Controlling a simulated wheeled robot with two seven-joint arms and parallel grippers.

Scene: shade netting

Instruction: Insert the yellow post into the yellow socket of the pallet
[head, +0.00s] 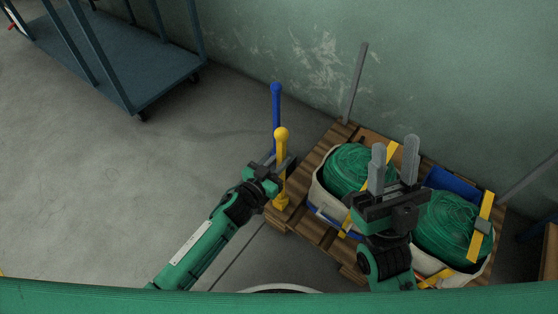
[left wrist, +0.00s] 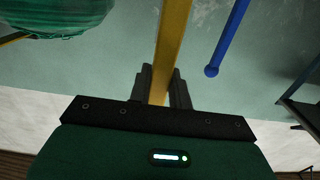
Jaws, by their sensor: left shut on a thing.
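The yellow post (head: 281,137) has a round knob on top and stands about upright at the left corner of the wooden pallet (head: 315,229). My left gripper (head: 277,168) is shut on the post's shaft below the knob; the left wrist view shows the yellow shaft (left wrist: 173,40) between its fingers (left wrist: 162,88). The post's lower end meets a wider yellow piece, which looks like the yellow socket (head: 280,204), at the pallet's corner. I cannot tell whether the end is inside it. My right gripper (head: 394,165) is open and empty above the pallet.
A blue post (head: 276,105) stands just behind the yellow one. Grey posts (head: 355,85) rise at the pallet's far side. Green net rolls (head: 350,168) in pale bins fill the pallet. A blue cart (head: 150,80) stands at back left. The left floor is clear.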

